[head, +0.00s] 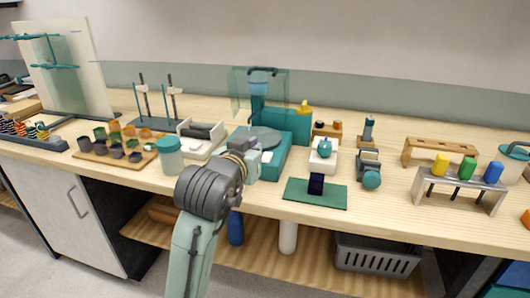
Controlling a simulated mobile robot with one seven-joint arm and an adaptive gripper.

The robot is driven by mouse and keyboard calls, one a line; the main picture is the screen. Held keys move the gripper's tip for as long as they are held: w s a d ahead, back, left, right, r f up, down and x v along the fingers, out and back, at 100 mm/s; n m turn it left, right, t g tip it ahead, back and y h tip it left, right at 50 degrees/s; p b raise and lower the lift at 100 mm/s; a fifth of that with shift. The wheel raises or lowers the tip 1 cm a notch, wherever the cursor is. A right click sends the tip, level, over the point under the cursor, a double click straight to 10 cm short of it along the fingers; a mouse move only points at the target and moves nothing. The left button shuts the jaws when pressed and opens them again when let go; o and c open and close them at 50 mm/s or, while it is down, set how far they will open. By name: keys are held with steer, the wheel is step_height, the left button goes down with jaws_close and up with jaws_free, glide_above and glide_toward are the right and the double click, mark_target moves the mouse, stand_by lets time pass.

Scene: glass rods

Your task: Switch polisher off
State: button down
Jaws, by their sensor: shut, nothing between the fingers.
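The polisher (299,129) looks to be the teal machine at the middle of the bench, with a flat grey disc (262,137) on its top and a clear shield (241,92) at its back. A yellow part (303,107) stands on its right rear housing. Its switch cannot be made out for certain. My gripper (251,166) is shut and empty at the polisher's front left, seen from behind. It overlaps the machine's front, so part of that front is hidden. I cannot tell whether the gripper touches it.
A jar with a teal lid (171,155) stands close to the left of my wrist. A white tray (201,139) lies behind it. To the right are a white holder (323,154), a dark block (316,184) on a green mat (299,194) and a grey rack (463,190).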

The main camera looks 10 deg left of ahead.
steer(key=p, duration=0.3)
glide_above(267, 157)
steer(key=s, duration=0.3)
step_height(267, 157, down, 2)
steer(key=shift+d+f+p, duration=0.1)
steer(key=shift+f+p, duration=0.25)
steer(key=shift+f, duration=1.8)
steer(key=shift+f, duration=0.1)
steer(key=f+b, duration=0.1)
steer(key=b, duration=0.1)
steer(key=shift+t+b, duration=0.3)
steer(key=shift+b, duration=0.05)
steer(key=t+b, duration=0.1)
steer(key=b, duration=0.2)
steer(key=shift+s+f, duration=0.1)
steer(key=shift+f, duration=0.2)
steer(key=shift+r, duration=0.45)
steer(key=shift+r+p, duration=0.1)
steer(key=shift+p, duration=0.3)
